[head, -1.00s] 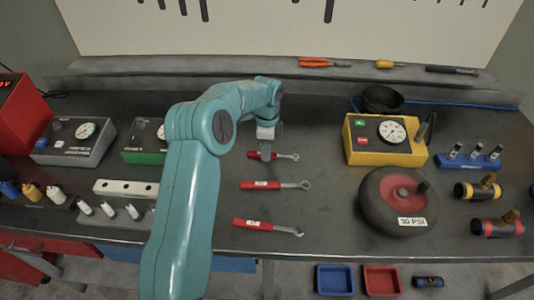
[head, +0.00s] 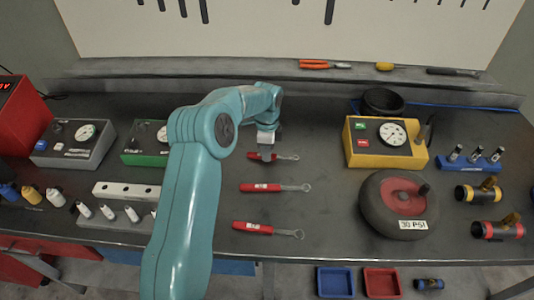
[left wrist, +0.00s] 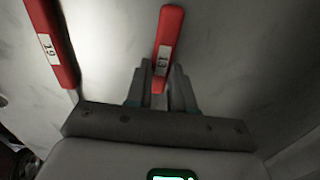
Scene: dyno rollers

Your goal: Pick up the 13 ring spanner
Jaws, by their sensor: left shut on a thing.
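The 13 ring spanner (head: 286,157) has a red handle and a metal ring end, and is the farthest of three spanners on the dark bench in the head view. In the left wrist view its red handle (left wrist: 169,30) carries a white label reading 13. My left gripper (head: 265,155) is over the handle, with its fingers on either side. In the left wrist view the left gripper (left wrist: 161,82) is shut on the handle near the label. The fingers partly hide the handle in the head view. The spanner looks at or very near bench level. My right gripper is not in view.
Two more red-handled spanners, a middle one (head: 268,188) and a near one (head: 262,228), lie closer to the front edge. A yellow gauge box (head: 360,148) and a black wheel (head: 372,205) stand to the right. A green box (head: 140,157) is left of my arm.

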